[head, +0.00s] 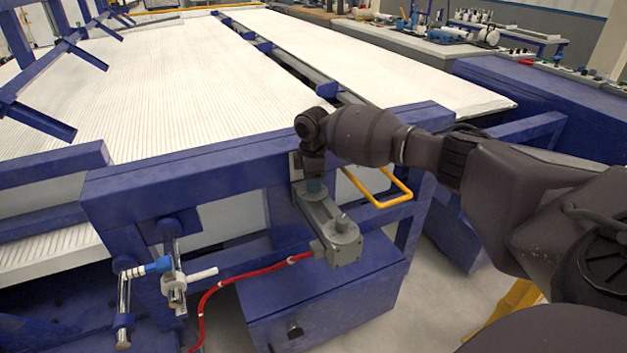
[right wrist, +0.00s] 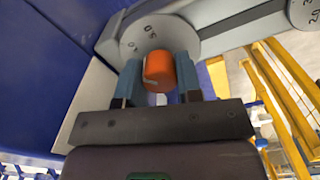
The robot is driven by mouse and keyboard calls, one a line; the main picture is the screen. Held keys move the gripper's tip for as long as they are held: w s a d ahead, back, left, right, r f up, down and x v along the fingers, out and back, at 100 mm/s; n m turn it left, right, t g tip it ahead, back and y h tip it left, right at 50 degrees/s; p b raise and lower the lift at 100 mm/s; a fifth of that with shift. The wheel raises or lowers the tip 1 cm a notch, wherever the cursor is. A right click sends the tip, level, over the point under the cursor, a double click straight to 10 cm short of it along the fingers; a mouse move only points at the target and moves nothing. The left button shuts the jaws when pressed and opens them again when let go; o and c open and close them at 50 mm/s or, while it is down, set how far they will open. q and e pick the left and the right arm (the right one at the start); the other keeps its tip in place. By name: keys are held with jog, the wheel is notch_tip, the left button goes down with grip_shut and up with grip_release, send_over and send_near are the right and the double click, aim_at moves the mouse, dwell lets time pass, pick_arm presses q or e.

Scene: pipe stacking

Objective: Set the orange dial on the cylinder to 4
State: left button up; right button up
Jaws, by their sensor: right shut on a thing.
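The orange dial (right wrist: 160,70) shows in the right wrist view, at the centre of a round grey scale plate (right wrist: 184,38) with small dark figures. A pale line marks the dial's left side. My right gripper (right wrist: 158,78) is shut on the dial, one finger on each side. In the head view my right gripper (head: 314,183) reaches down to the upper end of the grey cylinder (head: 330,226). The dial is hidden there behind the gripper. The dial's exact setting is not clear. My left gripper is not in view.
A second round plate (right wrist: 307,12) with figures is at the wrist view's top right. A red hose (head: 240,277) leads from the cylinder's lower end. A blue frame beam (head: 200,165) runs behind the cylinder. A yellow handle (head: 380,200) is close on the right.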

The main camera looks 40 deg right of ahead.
jog(key=shift+n, duration=0.3)
jog(key=o, duration=0.9)
jog(key=shift+o, duration=0.2)
jog(key=shift+r, duration=0.1)
jog(key=shift+r, duration=0.25)
notch_tip(320, 180, up, 6)
jog(key=shift+p, duration=0.75)
notch_tip(320, 180, up, 4)
jog(key=shift+r+p, duration=0.1)
jog(key=shift+p, duration=0.25)
